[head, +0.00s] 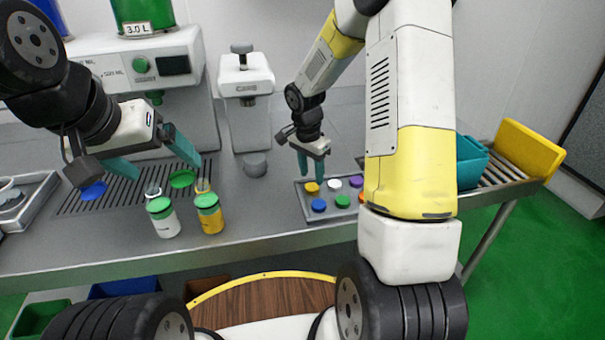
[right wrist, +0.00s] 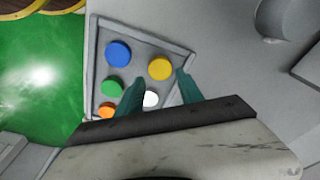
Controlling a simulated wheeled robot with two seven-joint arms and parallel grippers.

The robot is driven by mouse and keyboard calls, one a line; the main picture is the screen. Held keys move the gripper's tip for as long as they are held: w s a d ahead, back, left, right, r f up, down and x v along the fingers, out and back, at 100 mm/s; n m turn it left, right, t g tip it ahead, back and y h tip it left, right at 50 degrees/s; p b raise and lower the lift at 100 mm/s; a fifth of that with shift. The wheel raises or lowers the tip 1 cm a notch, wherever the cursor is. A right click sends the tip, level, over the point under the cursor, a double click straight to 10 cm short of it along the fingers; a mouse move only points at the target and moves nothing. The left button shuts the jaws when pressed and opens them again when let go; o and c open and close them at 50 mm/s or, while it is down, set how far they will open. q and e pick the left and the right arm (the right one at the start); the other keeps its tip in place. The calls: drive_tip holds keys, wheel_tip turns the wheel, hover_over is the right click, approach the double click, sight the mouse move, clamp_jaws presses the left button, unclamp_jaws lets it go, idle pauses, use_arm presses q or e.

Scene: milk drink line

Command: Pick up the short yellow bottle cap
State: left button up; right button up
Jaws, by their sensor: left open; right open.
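The short yellow bottle cap (head: 312,187) lies in the far left corner of a grey cap tray on the counter. In the right wrist view the yellow cap (right wrist: 159,68) sits just beyond my right gripper's fingertips. My right gripper (head: 306,167) is open and empty, with its teal fingers pointing down above the tray. In the right wrist view its fingers (right wrist: 160,90) are apart, and the cap is not between them. My left gripper (head: 166,162) is open and empty at the left, above the drip grate and near the bottles.
The cap tray (right wrist: 92,70) also holds blue (right wrist: 118,54), green (right wrist: 111,88), orange (right wrist: 106,111) and white (right wrist: 150,98) caps, plus a purple cap (head: 356,182). Two green-topped bottles, one white (head: 165,222) and one yellow (head: 211,218), stand left. A teal bin (head: 472,163) stands right.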

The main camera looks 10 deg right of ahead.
sight(312, 187)
wheel_tip(312, 187, down, 4)
drive_tip(key=shift+w+f, duration=0.15)
drive_tip(key=shift+c, duration=0.4)
drive_tip(key=c, duration=0.9)
clamp_jaws()
